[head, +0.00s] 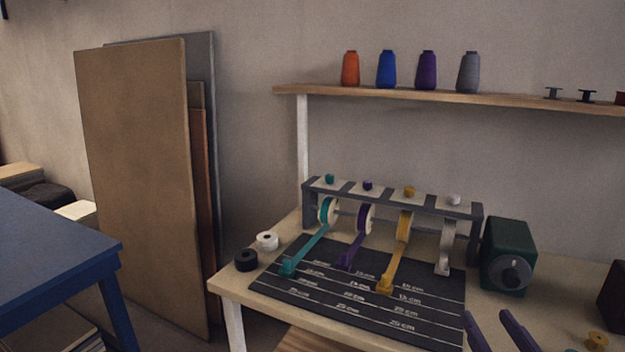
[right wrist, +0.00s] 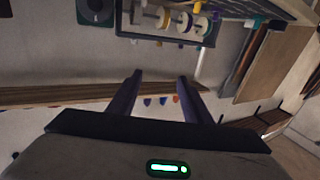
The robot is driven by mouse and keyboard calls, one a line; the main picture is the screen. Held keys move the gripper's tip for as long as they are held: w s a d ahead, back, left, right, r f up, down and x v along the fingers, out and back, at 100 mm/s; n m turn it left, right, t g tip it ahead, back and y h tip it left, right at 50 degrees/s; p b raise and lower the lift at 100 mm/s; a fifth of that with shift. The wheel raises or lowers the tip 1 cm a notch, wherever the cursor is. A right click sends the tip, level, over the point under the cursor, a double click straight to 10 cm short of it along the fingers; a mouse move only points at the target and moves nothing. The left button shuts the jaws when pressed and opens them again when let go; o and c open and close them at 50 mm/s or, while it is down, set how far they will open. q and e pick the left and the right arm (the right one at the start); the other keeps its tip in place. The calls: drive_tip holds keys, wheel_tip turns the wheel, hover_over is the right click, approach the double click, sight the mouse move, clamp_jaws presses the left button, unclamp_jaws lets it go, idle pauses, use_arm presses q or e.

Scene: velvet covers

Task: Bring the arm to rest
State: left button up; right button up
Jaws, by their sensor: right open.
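My right gripper (head: 498,330) shows at the bottom right edge of the head view as two dark purple fingers, apart and empty, at the right end of the dark measuring mat. In the right wrist view my right gripper (right wrist: 160,88) points toward the shelf and wall, with nothing between its fingers. My left gripper is not in view. The ribbon rack (head: 392,196) stands at the back of the table. Teal (head: 308,247), purple (head: 356,248), yellow (head: 395,262) and white (head: 446,246) ribbons hang from its spools, several reaching onto the measuring mat (head: 330,310).
A green box with a dial (head: 507,257) stands right of the rack. White (head: 267,240) and black (head: 246,260) rolls lie at the table's left edge. A shelf (head: 450,97) with thread cones runs above. A blue table (head: 50,250) is at the left, near leaning boards (head: 130,170).

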drive_tip(key=s+a+f+n+g+y, duration=0.1)
drive_tip(key=s+a+f+g, duration=0.25)
drive_tip(key=f, duration=0.75)
drive_tip(key=s+a+f+g, duration=0.2)
drive_tip(key=s+f, duration=0.2)
drive_tip(key=f, duration=0.6)
drive_tip(key=s+a+f+n+g+y, duration=0.1)
drive_tip(key=s+a+f+g, duration=0.3)
drive_tip(key=s+f, duration=0.9)
drive_tip(key=shift+s+a+f+y, duration=0.2)
drive_tip(key=shift+a+y, duration=0.3)
drive_tip(key=shift+a, duration=0.75)
drive_tip(key=shift+w, duration=0.1)
drive_tip(key=shift+c, duration=0.3)
